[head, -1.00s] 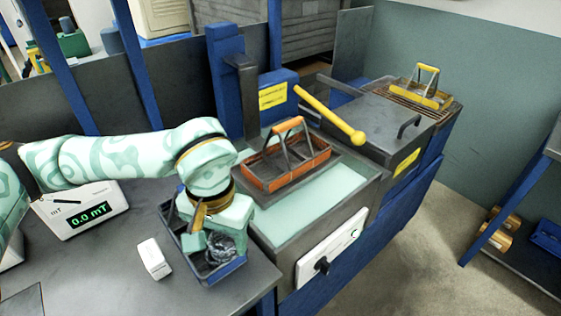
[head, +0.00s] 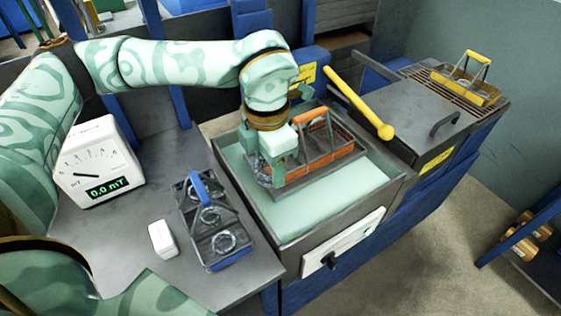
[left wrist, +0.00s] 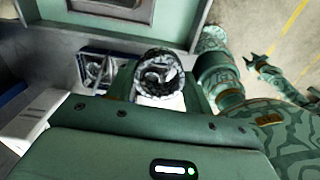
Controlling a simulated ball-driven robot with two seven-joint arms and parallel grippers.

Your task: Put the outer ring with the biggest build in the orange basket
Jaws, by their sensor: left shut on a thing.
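My left gripper (head: 272,172) is over the green-filled tank, at the left end of the orange basket (head: 320,165). It is shut on a grey ring; in the left wrist view the ring (left wrist: 158,75) shows between the fingers, with a dark, rough-looking surface. In the head view the fingers mostly hide the ring. I cannot tell whether it is inside the basket's wall. The blue basket (head: 215,262) stands on the table with several ring compartments; rings (head: 226,242) lie in it. What seems to be my right gripper (left wrist: 262,68) shows small in the left wrist view.
A white block (head: 162,240) lies left of the blue basket. A meter (head: 98,165) reading 0.0 mT stands behind it. A yellow basket (head: 465,82) sits on a rack at the right.

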